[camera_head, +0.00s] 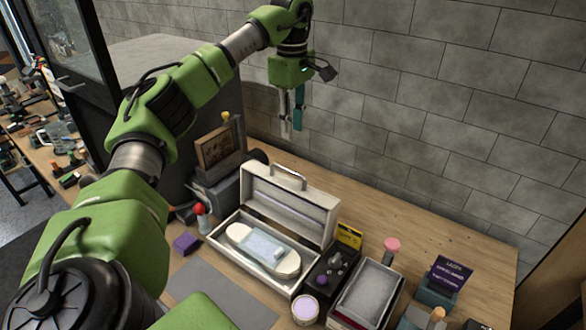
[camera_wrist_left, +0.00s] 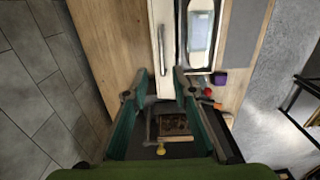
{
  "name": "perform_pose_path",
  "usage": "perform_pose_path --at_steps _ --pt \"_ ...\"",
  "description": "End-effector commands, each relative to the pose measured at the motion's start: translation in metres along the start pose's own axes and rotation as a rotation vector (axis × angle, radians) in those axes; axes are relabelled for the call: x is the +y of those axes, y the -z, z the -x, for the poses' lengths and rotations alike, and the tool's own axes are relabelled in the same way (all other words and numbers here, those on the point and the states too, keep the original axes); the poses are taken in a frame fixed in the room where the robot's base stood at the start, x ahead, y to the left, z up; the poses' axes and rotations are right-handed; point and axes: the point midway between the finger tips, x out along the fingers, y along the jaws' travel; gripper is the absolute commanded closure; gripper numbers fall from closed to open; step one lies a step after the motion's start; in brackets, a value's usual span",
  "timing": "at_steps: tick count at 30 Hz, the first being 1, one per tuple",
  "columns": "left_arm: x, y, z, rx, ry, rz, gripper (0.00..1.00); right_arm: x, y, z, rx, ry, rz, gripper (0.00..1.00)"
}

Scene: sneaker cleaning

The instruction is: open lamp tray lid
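The lamp tray (camera_head: 237,258) is a white wooden case on the bench. Its lid (camera_head: 307,206) stands raised at the back edge, with a metal handle (camera_head: 289,177) along its top. A pale lamp panel (camera_head: 240,235) lies inside the case. My left gripper (camera_head: 292,134) hangs behind and above the lid, near the wall, and is apart from it. In the left wrist view the two fingers (camera_wrist_left: 159,78) are spread with no object held between them; the handle (camera_wrist_left: 163,48) and lid edge (camera_wrist_left: 166,14) lie beyond the tips. My right gripper is out of view.
A purple block (camera_head: 186,244) and a red-topped bottle (camera_head: 201,217) stand left of the case. A dark box (camera_head: 325,275), a grey tray (camera_head: 365,290) and a purple sign (camera_head: 452,271) stand to its right. The brick wall (camera_head: 430,120) is close behind; bare bench lies between.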

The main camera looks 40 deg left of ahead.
Motion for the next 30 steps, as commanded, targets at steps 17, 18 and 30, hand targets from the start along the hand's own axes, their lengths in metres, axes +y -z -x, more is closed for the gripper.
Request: perform_pose_path --at_steps 17,18,30 --pt "-0.002 0.0 -0.107 0.001 0.004 0.0 0.75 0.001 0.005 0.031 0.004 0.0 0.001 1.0" --pt "-0.001 0.0 -0.112 0.0 0.003 0.0 0.75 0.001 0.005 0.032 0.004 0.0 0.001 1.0" --pt "-0.001 0.0 -0.126 0.0 0.001 0.0 0.75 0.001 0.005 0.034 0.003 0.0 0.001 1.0"
